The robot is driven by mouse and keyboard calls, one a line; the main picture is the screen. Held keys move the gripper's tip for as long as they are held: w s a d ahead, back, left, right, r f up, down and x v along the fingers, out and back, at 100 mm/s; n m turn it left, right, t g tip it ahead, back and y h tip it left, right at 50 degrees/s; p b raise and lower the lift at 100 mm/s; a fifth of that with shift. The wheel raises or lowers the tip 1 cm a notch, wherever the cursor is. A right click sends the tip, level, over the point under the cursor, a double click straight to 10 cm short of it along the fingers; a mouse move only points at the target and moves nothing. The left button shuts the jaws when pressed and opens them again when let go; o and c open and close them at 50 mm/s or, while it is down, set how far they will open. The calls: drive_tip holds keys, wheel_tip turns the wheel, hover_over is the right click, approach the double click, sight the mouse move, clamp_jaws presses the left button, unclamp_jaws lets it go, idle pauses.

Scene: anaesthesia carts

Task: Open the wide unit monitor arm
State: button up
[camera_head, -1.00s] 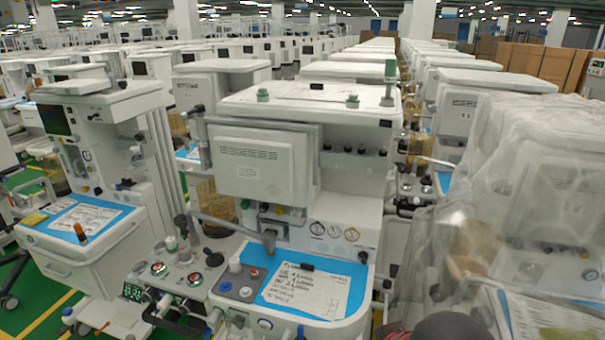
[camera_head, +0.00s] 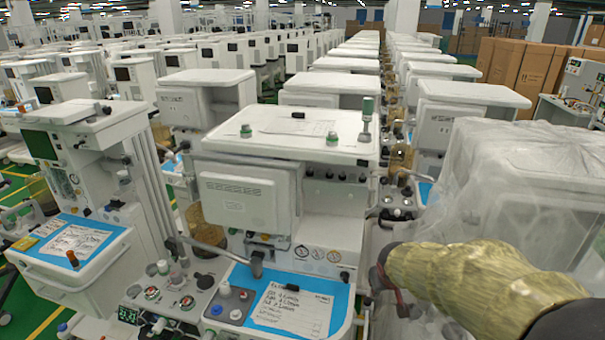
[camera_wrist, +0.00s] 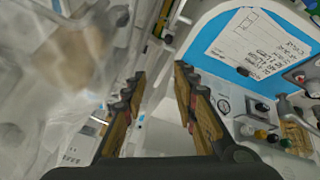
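The wide unit (camera_head: 270,143) is a white anaesthesia cart in the middle of the head view. A white, vented monitor panel (camera_head: 240,196) sits across the upper left of its front. Its supporting arm is not clearly visible. My gripper (camera_head: 379,274) is at the cart's right side in the head view, low and apart from the panel, at the end of my gold-sleeved arm. In the wrist view my gripper (camera_wrist: 157,88) has its two fingers spread with nothing between them. The monitor panel is not identifiable there.
A plastic-wrapped unit (camera_head: 525,185) stands close on the right, beside and behind my arm. The cart's blue work surface with a written sheet (camera_head: 292,310) juts forward. A bent grey tube (camera_head: 210,245) projects below the panel. Another cart (camera_head: 75,240) stands close on the left.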

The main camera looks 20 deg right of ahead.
drive_tip(key=w+d+r+n+t+y+p, duration=0.1)
drive_tip(key=w+t+p, duration=0.15)
drive_tip(key=w, duration=0.55)
drive_tip(key=w+d+r+n+t+y+p, duration=0.1)
drive_tip(key=w+t, duration=0.3)
drive_tip(key=w, duration=0.4)
drive_tip(key=w+a+r+n+t+y, duration=0.45)
drive_tip(key=a+r+y, duration=0.45)
drive_tip(key=a+r, duration=0.5)
drive_tip(key=x, duration=0.7)
drive_tip(key=shift+w, duration=0.45)
drive_tip(key=shift+c, duration=0.5)
clamp_jaws()
